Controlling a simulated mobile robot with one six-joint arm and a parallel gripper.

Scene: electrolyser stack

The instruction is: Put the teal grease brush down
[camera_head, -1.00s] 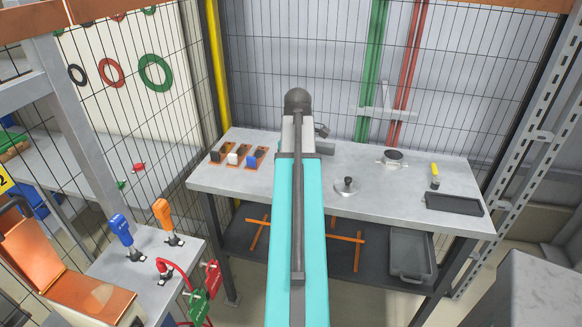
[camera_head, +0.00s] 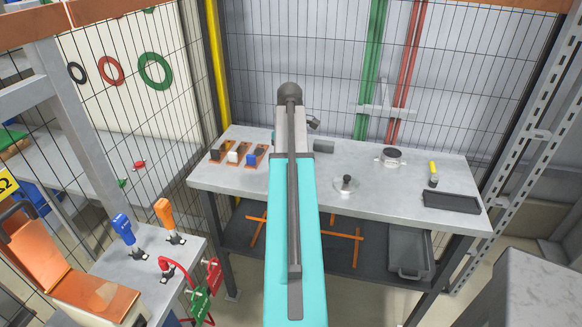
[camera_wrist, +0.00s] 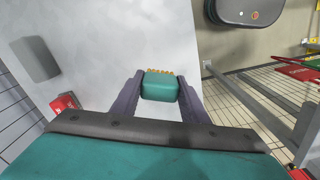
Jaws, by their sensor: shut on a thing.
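The teal grease brush (camera_wrist: 160,90) shows in the wrist view as a small teal block with orange-tan bristles on its far edge. My gripper (camera_wrist: 160,84) is shut on it, with one dark finger on each side. A pale grey surface lies beyond the brush; I cannot tell how far it is or whether they touch. In the head view my own arm hides the gripper and the brush.
The grey workbench (camera_head: 400,210) holds coloured blocks on orange bases (camera_head: 240,153) at left, a round lidded disc (camera_head: 346,186), a dark-topped cup (camera_head: 390,156), a yellow-handled tool (camera_head: 433,173) and a black tray (camera_head: 452,202). A grey bin (camera_head: 408,253) sits below. Wire mesh stands behind.

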